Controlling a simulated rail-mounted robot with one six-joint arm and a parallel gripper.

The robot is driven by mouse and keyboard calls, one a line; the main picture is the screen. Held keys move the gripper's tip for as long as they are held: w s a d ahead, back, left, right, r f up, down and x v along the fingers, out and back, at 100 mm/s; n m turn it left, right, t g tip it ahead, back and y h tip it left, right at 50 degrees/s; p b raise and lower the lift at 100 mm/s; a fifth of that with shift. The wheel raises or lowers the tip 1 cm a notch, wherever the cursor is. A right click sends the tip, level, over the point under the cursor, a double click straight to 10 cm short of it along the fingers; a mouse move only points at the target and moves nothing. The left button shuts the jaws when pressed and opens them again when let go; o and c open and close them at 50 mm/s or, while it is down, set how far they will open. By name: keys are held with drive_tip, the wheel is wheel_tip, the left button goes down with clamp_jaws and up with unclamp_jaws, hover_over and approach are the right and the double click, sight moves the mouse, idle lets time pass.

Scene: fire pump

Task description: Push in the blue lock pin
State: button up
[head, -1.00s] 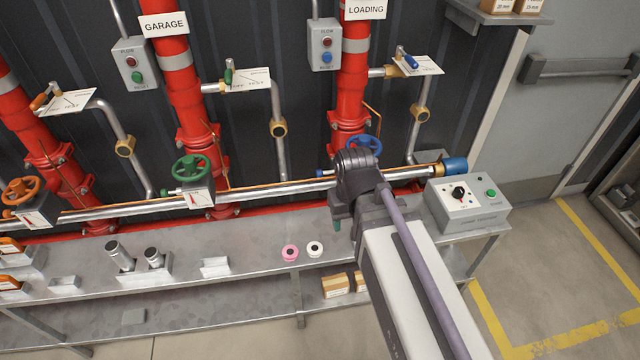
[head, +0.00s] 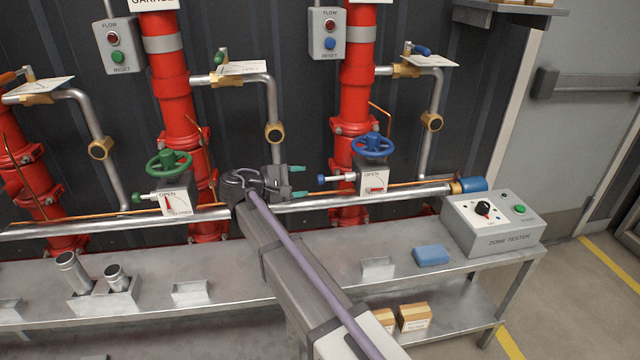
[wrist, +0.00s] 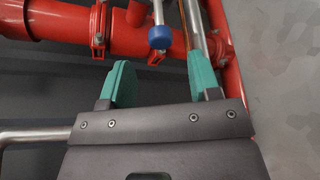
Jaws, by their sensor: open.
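The blue lock pin (head: 322,180) is a blue knob on a short silver shaft. It sticks out to the left from the white OPEN indicator box (head: 374,180) under the blue handwheel (head: 372,146). A length of bare shaft shows between knob and box. My gripper (head: 298,181) is open and empty, its teal fingers pointing right, just left of the knob. In the wrist view, the pin's knob (wrist: 160,38) lies ahead of the gap between the fingertips of my gripper (wrist: 160,72), with no visible contact.
A horizontal silver pipe (head: 415,194) runs just below the gripper, in front of red risers (head: 352,100). A green handwheel (head: 169,163) stands to the left. The bench below holds a blue block (head: 431,256) and a zone tester box (head: 492,224).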

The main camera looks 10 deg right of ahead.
sight(320, 180)
drive_tip(key=b+x, duration=0.1)
drive_tip(key=x, duration=0.5)
drive_tip(key=shift+w+d+f, duration=0.15)
drive_tip(key=shift+d, duration=0.2)
clamp_jaws()
